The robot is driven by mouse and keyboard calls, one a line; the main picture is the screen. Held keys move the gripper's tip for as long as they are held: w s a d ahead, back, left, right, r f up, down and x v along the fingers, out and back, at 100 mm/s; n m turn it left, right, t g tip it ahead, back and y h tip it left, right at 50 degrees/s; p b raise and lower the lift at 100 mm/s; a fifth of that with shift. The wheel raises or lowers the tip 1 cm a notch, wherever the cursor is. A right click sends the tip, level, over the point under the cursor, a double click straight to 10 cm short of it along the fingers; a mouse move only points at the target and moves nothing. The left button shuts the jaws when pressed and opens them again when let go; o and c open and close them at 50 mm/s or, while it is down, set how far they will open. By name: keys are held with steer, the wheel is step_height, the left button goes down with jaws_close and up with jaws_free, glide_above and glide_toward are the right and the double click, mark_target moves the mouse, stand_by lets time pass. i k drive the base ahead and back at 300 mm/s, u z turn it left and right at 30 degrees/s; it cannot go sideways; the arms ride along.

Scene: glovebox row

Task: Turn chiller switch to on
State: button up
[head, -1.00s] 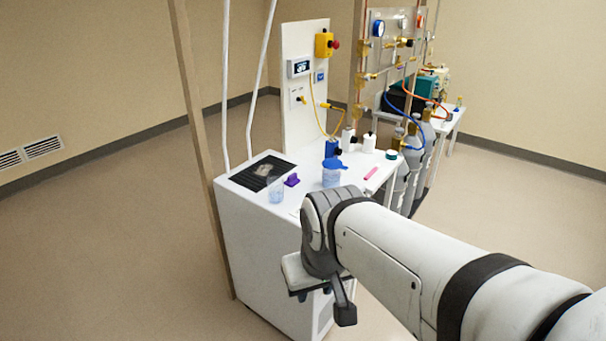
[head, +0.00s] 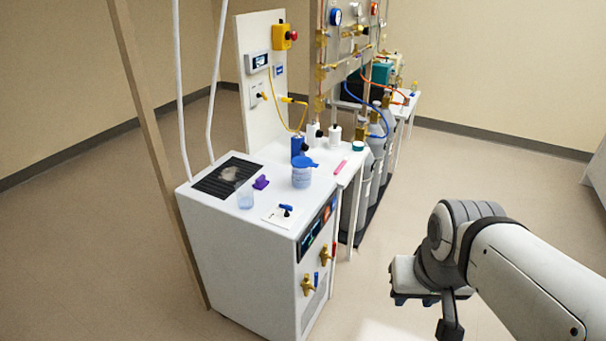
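The chiller looks to be the white cabinet (head: 235,255) left of centre, with a dark display panel (head: 317,228) on its right-hand face. A small blue switch handle (head: 286,208) sits on a white plate on top of the cabinet, near the front right corner. It may be the chiller switch; its labels are too small to read. My gripper (head: 425,312) hangs at the lower right, clear of the cabinet and touching nothing. Its fingers are partly hidden by its own body, so I cannot tell how far apart they are.
Gas cylinders (head: 377,145) stand behind. Floor between cabinet and gripper is clear.

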mark_target(285, 206)
steer(key=u, duration=0.05)
steer(key=i, duration=1)
steer(key=z, duration=0.05)
